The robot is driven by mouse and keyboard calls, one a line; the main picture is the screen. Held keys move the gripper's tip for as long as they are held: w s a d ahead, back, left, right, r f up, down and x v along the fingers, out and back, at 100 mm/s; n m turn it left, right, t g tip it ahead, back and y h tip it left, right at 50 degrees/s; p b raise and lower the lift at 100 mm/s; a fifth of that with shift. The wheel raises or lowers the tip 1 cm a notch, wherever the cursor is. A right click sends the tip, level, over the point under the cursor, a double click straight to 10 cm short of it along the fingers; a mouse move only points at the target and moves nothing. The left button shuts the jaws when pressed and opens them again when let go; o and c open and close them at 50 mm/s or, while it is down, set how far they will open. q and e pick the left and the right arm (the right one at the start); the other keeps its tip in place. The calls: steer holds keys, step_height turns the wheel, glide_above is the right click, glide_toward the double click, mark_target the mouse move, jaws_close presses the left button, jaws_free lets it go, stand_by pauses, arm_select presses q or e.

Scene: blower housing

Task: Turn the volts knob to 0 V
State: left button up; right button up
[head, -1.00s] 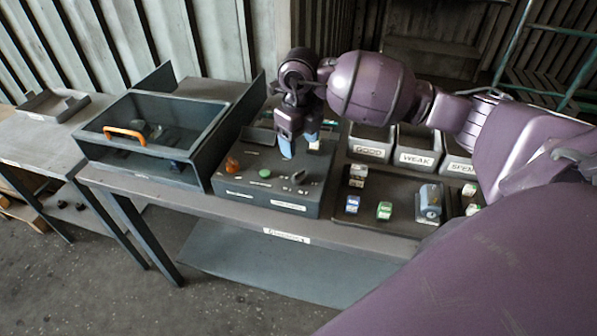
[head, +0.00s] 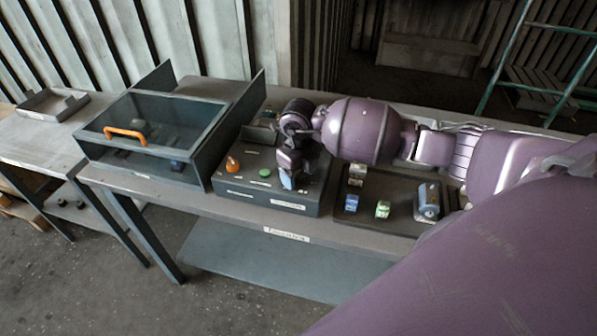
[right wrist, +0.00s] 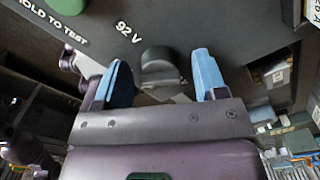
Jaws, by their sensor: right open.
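The dark round volts knob (right wrist: 160,66) shows in the right wrist view on the grey control box, with the printed reading "92 V" beside it. My right gripper (right wrist: 161,60) is open, its two blue fingers on either side of the knob in the picture, with a gap visible on each side. In the head view the right gripper (head: 288,181) points down over the right part of the control box (head: 240,189) and hides the knob there. My left gripper is not in view.
The box also carries an orange knob (head: 232,164) and a green button (head: 265,173). A glass-topped case (head: 190,142) with an orange handle stands to the left.

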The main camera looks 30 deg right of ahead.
steer(key=c, duration=0.9)
